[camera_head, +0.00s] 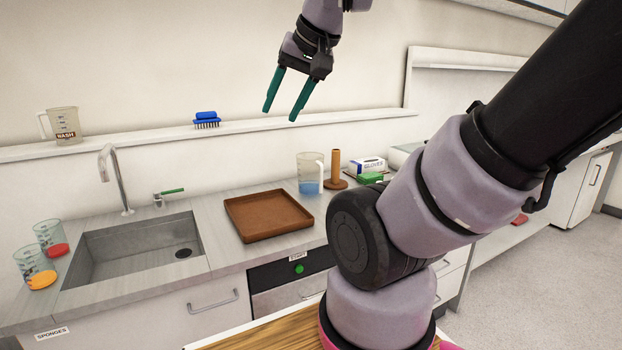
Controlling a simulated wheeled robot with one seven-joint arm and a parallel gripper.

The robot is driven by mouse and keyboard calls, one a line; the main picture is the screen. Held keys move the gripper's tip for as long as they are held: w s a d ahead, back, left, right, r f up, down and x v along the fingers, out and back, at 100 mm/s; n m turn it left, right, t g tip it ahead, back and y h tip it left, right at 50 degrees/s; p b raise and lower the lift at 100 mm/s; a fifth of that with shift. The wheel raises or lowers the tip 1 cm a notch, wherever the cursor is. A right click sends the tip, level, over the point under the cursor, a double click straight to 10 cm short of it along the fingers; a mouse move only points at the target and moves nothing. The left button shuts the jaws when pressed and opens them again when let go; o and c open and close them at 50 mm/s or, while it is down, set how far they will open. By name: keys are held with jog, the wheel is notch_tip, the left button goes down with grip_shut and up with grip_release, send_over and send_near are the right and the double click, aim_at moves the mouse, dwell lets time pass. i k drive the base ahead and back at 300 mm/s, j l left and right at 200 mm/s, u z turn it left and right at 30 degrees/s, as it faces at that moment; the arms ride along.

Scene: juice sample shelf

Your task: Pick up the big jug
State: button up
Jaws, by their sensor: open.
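Two handled jugs are in view, and I cannot tell for sure which is the big jug. A clear jug (310,174) with blue liquid and a white handle on its right stands upright on the counter, behind the brown tray. A jug labelled WASH (64,125) stands on the wall shelf at the far left, its handle on the left. My gripper (280,114) is open and empty, with its green fingers pointing down. In the picture it is above and left of the blue-liquid jug, clear of both jugs.
A brown tray (232,208) lies empty on the counter right of the sink (110,255). Beakers with red (53,241) and orange liquid (38,270) stand left. A blue brush (206,119) is on the shelf.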

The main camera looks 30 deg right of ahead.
aim_at(310, 165)
jog(key=i+l+z, duration=0.2)
jog(key=l, duration=0.35)
jog(key=i+l+z, duration=0.2)
jog(key=i+l, duration=0.3)
